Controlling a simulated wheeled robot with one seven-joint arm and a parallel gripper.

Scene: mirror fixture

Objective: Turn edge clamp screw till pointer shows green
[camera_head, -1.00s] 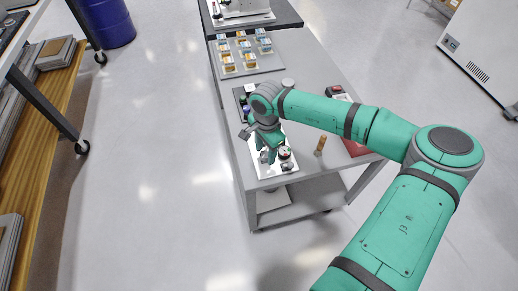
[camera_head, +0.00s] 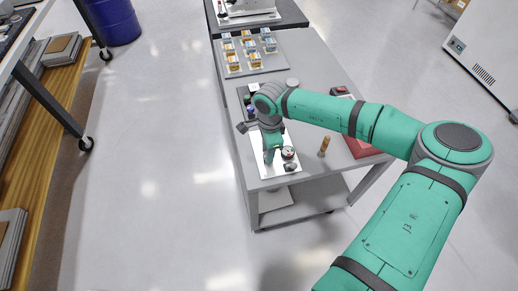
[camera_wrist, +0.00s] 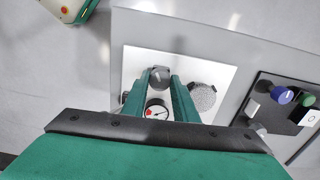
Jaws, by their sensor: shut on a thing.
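A white fixture plate (camera_head: 282,172) lies at the near end of the grey table, and it also shows in the wrist view (camera_wrist: 218,73). A dark clamp screw knob (camera_wrist: 160,76) stands on it between the fingertips of my gripper (camera_wrist: 160,84). My gripper is shut on this knob. It also shows in the head view (camera_head: 269,154), low over the plate. A round dial (camera_wrist: 157,112) with a red patch and a dark pointer shows between the fingers, partly hidden. I cannot tell whether the pointer is on green. A grey speckled round piece (camera_wrist: 203,96) sits right of the fingers.
A dark panel (camera_wrist: 283,108) with a blue knob and other controls lies beside the plate. An orange-brown upright piece (camera_head: 324,146) and a red item (camera_head: 360,147) stand on the table. A tray (camera_head: 262,65) of small boxes lies farther back.

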